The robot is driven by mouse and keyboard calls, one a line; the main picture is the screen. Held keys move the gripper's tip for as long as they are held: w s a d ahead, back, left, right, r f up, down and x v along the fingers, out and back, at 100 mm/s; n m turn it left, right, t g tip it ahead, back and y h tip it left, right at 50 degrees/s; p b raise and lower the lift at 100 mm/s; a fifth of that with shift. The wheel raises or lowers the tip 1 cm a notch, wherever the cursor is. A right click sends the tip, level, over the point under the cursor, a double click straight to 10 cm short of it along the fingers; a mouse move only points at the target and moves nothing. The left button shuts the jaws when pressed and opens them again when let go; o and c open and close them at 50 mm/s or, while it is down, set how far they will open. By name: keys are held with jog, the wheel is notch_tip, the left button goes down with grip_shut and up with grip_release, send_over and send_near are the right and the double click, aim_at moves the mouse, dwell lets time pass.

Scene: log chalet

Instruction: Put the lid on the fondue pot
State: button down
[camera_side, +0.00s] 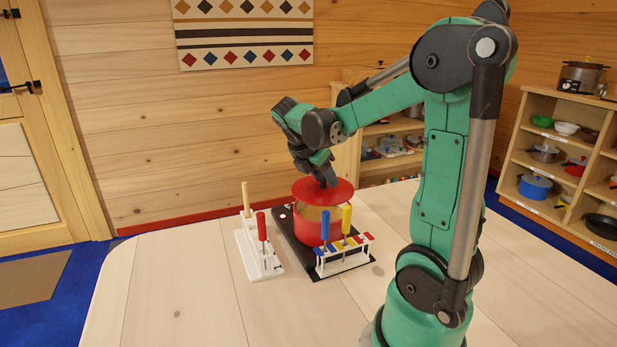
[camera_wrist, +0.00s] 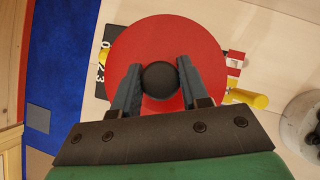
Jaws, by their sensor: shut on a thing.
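My gripper (camera_wrist: 160,85) is shut on the black knob (camera_wrist: 160,80) of the red lid (camera_wrist: 145,38), as the wrist view shows. The lid also shows in the side view (camera_side: 313,191), held over the red fondue pot (camera_side: 307,223). A pale band of the pot's inside shows below the lid, so the lid sits apart from the rim, at least at the front. The pot stands on a black base (camera_side: 290,235) on the table. In the wrist view the lid hides the pot.
A white rack (camera_side: 258,250) with a red-handled and a cream-handled fork stands left of the pot. Another rack (camera_side: 343,262) with blue- and yellow-handled forks stands close in front of it. The pale table (camera_side: 180,300) is clear at the front left. Shelves of cookware stand behind.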

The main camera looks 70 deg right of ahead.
aim_at(321, 188)
jog(key=shift+f, duration=1.85)
jog(key=shift+f, duration=0.15)
jog(key=shift+c, duration=2.2)
grip_release()
